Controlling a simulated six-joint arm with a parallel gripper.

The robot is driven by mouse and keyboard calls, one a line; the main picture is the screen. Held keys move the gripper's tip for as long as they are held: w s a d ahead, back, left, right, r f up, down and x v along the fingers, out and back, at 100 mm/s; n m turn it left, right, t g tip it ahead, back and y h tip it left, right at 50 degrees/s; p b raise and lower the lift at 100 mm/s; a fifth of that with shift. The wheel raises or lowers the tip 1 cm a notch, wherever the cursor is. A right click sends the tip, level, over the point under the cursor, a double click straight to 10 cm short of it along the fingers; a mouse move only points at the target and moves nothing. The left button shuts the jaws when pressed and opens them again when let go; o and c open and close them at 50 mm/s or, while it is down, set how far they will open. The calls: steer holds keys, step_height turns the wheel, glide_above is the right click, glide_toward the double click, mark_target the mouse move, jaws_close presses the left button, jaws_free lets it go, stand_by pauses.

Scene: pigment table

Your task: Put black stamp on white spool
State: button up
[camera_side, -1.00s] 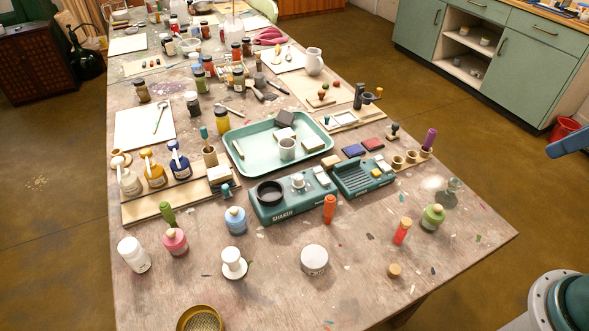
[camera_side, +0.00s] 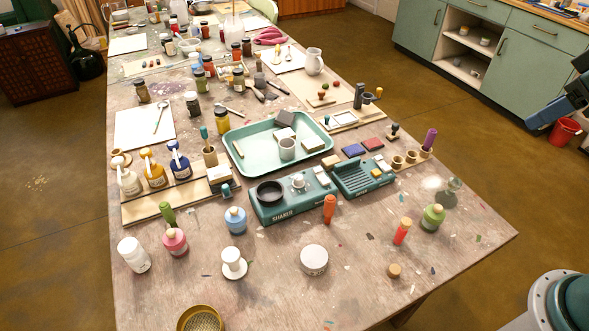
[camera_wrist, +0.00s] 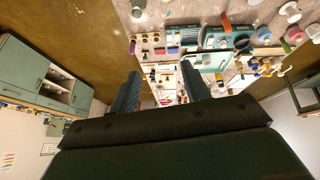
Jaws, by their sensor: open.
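The white spool (camera_side: 233,264) stands upright on the near part of the table, with a wide base flange and nothing on its top; it also shows near the top right of the wrist view (camera_wrist: 290,10). A small stamp with a black knob (camera_side: 393,129), likely the black stamp, stands upright near the table's right edge, behind the wooden ring holder. I cannot pick it out surely in the wrist view. My gripper (camera_wrist: 161,88) is open and empty, its two dark fingers wide apart. In the side view, part of it shows at the right edge, off the table.
A teal shaker device (camera_side: 290,207) and a green tray (camera_side: 237,133) fill the table's middle. A purple-handled tool (camera_side: 429,139) and the wooden ring holder (camera_side: 411,158) are close to the stamp. A white jar (camera_side: 314,260) and an orange cylinder (camera_side: 330,209) are near the spool.

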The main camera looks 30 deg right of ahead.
steer(key=w+d+n+h, duration=0.2)
steer(key=w+d+n, duration=0.2)
steer(key=w, duration=1)
steer(key=n+h, duration=0.8)
steer(key=n, duration=0.7)
glide_above(395, 125)
steer(key=s+a, duration=0.2)
steer(key=a, duration=0.2)
step_height(395, 125, down, 26)
steer(key=shift+d+f, duration=0.2)
steer(key=shift+d, duration=0.05)
steer(key=shift+f, duration=2.9)
